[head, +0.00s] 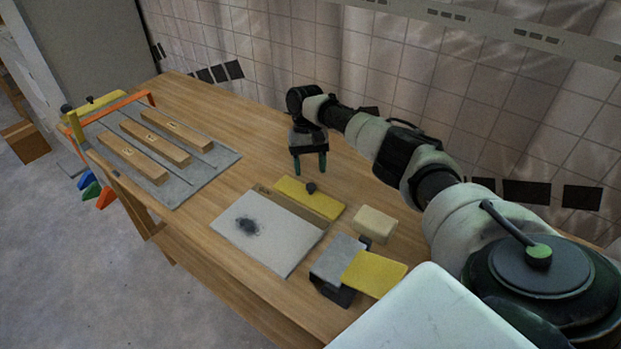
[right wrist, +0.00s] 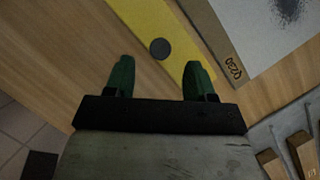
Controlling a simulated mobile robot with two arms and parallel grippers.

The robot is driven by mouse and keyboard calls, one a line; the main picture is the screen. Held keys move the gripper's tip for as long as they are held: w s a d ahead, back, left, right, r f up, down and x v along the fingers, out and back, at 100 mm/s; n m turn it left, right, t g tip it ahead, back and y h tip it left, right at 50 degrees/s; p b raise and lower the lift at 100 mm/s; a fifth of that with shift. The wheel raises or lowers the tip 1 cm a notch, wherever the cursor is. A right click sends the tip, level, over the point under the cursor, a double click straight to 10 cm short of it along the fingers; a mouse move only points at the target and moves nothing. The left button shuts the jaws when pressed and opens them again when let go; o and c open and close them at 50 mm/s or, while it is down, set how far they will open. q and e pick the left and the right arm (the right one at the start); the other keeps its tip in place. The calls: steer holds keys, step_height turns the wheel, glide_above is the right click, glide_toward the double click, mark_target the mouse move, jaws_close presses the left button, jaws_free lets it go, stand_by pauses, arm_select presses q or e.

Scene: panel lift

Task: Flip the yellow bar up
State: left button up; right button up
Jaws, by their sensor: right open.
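The yellow bar (head: 323,202) lies flat along the far edge of a white panel (head: 283,239) with a dark smudge. A dark round knob (head: 311,187) is on the bar. My right gripper (head: 310,168) is open and empty, pointing down just beyond the bar, apart from it as far as I can tell. In the right wrist view, the bar (right wrist: 180,40) and its knob (right wrist: 160,49) show ahead of the two green fingers (right wrist: 160,76). My left gripper is not in view.
A beige block (head: 375,224) and a grey box with a yellow flap (head: 374,273) stand right of the panel. A grey board (head: 215,161) with wooden bars and an orange-yellow frame is at the left. The tiled wall (head: 280,50) runs behind. Bare wood lies between board and panel.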

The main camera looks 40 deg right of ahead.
mark_target(311, 185)
steer(key=shift+x, duration=2.15)
steer(key=shift+c, duration=0.5)
